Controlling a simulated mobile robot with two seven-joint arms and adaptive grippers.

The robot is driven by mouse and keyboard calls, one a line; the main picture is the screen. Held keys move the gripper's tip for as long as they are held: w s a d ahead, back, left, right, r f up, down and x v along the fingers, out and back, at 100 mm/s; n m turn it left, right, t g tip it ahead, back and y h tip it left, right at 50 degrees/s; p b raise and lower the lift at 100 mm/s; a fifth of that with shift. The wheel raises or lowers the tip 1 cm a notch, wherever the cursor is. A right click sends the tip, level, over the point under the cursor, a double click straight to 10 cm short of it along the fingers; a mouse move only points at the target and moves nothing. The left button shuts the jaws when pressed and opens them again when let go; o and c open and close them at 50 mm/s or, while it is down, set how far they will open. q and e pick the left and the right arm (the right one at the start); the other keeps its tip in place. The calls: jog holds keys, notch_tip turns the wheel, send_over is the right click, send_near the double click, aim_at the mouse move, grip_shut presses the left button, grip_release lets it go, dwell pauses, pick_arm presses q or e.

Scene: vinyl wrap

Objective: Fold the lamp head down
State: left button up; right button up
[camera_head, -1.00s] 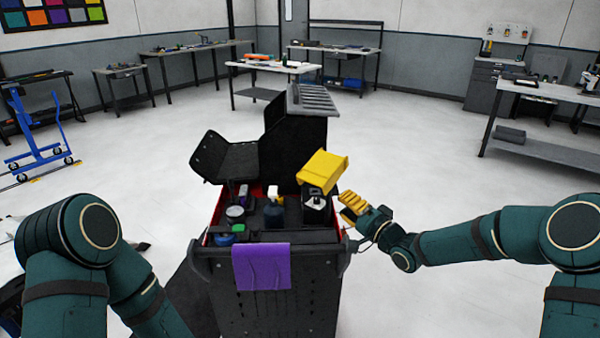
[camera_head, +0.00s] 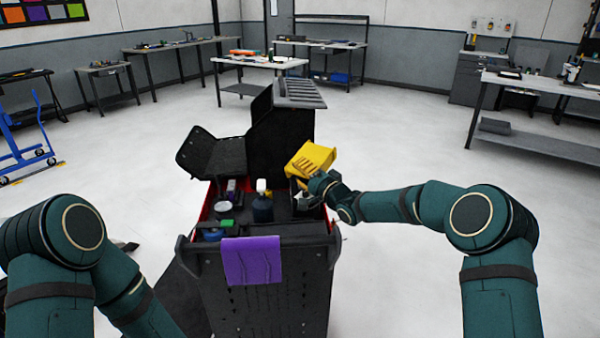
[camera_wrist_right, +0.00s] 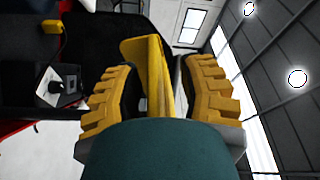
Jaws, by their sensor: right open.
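The yellow lamp head (camera_head: 318,155) stands tilted above the right side of the black cart's tray. Its dark body below is mostly hidden by my right gripper and wrist. My right gripper (camera_head: 305,167), with yellow ribbed fingers, is at the lamp head's lower part. In the right wrist view, the fingers are open on either side of the lamp head (camera_wrist_right: 148,65), which shows as a yellow edge between them. I cannot tell whether either finger touches it. My left arm shows at the left, but its gripper is out of view.
The black cart (camera_head: 265,290) has a purple cloth (camera_head: 252,260) over its front edge. A spray bottle (camera_head: 262,205) and other containers stand in its tray, left of the lamp. An open black lid (camera_head: 215,155) rises behind. Floor to the cart's right is clear.

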jog(key=shift+w+a, duration=0.3)
